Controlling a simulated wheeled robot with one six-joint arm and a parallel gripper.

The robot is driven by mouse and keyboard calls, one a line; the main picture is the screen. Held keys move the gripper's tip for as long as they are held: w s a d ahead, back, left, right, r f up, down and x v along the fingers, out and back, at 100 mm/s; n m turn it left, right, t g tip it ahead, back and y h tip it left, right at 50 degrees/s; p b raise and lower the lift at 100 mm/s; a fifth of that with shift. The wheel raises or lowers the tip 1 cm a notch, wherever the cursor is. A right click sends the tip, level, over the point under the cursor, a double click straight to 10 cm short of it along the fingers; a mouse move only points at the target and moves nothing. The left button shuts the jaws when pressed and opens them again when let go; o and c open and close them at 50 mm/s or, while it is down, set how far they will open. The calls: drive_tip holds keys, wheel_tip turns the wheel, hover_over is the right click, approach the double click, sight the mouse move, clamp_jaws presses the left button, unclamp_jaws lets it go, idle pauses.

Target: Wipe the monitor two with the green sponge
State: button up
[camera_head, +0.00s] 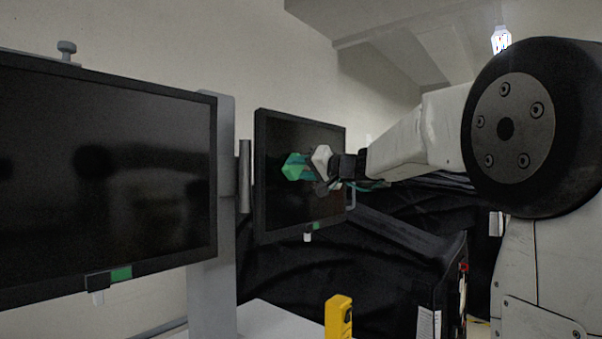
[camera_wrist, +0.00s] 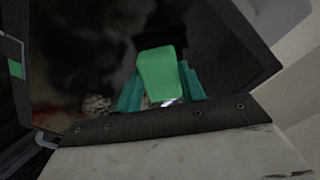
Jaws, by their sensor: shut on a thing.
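The green sponge (camera_head: 294,166) is held in my gripper (camera_head: 312,168), in front of the right-hand monitor's dark screen. In the wrist view the sponge (camera_wrist: 158,74) sits between the two teal fingers of my gripper (camera_wrist: 160,90). The right-hand monitor (camera_head: 278,211) is black-framed and angled; it fills much of the wrist view (camera_wrist: 90,50). A second monitor (camera_head: 110,230) stands large at the left in the head view. No label shows which one is monitor two. I cannot tell whether the sponge touches the screen.
A grey post (camera_head: 228,140) stands between the monitors. A yellow object (camera_head: 338,316) stands at the bottom of the head view, near a white surface (camera_head: 275,322). Black covering (camera_head: 385,250) drapes over things below and right of the right-hand monitor.

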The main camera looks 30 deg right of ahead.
drive_tip(key=w+d, duration=0.4)
drive_tip(key=d, duration=0.5)
drive_tip(key=w+d, duration=0.4)
drive_tip(key=d, duration=0.5)
drive_tip(key=shift+d, duration=0.4)
idle(1.1)
drive_tip(key=shift+v, duration=2.95)
drive_tip(key=shift+s, duration=0.1)
drive_tip(key=v, duration=0.2)
drive_tip(key=shift+s+d, duration=0.15)
drive_tip(key=shift+s, duration=0.25)
